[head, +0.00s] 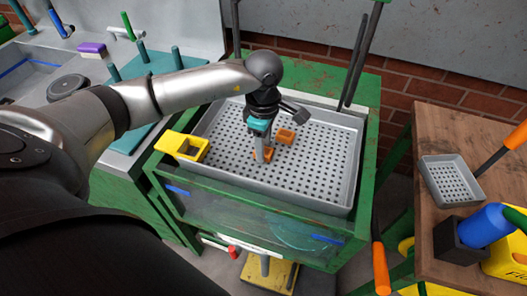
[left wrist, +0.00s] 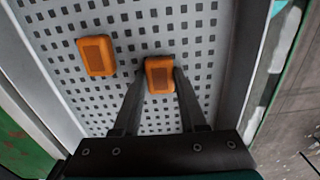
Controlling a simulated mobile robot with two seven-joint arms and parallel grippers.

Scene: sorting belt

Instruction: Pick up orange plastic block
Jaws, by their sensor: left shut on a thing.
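Two orange blocks are in the grey perforated tray (head: 325,165). My left gripper (head: 264,157) points down into the tray and is shut on the nearer orange block (head: 267,154). In the left wrist view this held orange block (left wrist: 160,75) sits between the two fingertips (left wrist: 160,88). The other orange block (head: 286,135) lies on the tray floor, a little behind and to the right in the head view. It also shows in the left wrist view (left wrist: 96,56), apart from the fingers. Whether the held block touches the tray floor is hard to tell. My right gripper is not in view.
A yellow block-like holder (head: 182,147) sits at the tray's left edge. A wooden table (head: 435,125) at right carries a small grey perforated tray (head: 450,180) and a blue bottle (head: 483,226). The right part of the large tray is clear.

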